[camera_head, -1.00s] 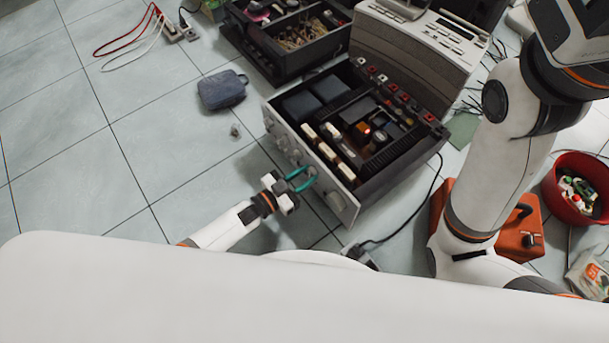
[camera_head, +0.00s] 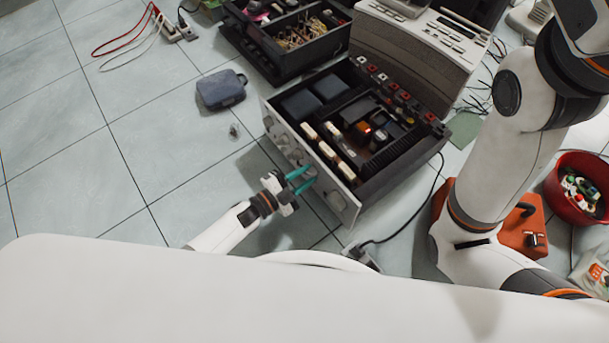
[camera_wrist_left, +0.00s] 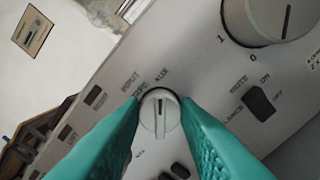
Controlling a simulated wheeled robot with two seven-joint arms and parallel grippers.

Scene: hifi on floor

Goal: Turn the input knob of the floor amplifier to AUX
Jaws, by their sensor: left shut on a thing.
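The floor amplifier (camera_head: 415,160) lies with its top open and its pale front panel facing my left arm. In the left wrist view, the small grey input knob (camera_wrist_left: 160,115) sits between the teal fingers of my left gripper (camera_wrist_left: 163,120), which is shut on it. The left gripper (camera_head: 303,181) also shows in the head view at the front panel. The knob's dark pointer line points nearly straight up in the wrist view, towards a small label that seems to read AUX. The fingers hide the panel on both sides of the knob. My right gripper is out of view.
A larger knob (camera_wrist_left: 270,15) and a black switch (camera_wrist_left: 259,102) share the panel. A blue pouch (camera_head: 221,90) lies on the floor at left. A black compartment box (camera_head: 270,58) stands behind. A red bucket (camera_head: 582,195) and orange case (camera_head: 520,235) stand at right.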

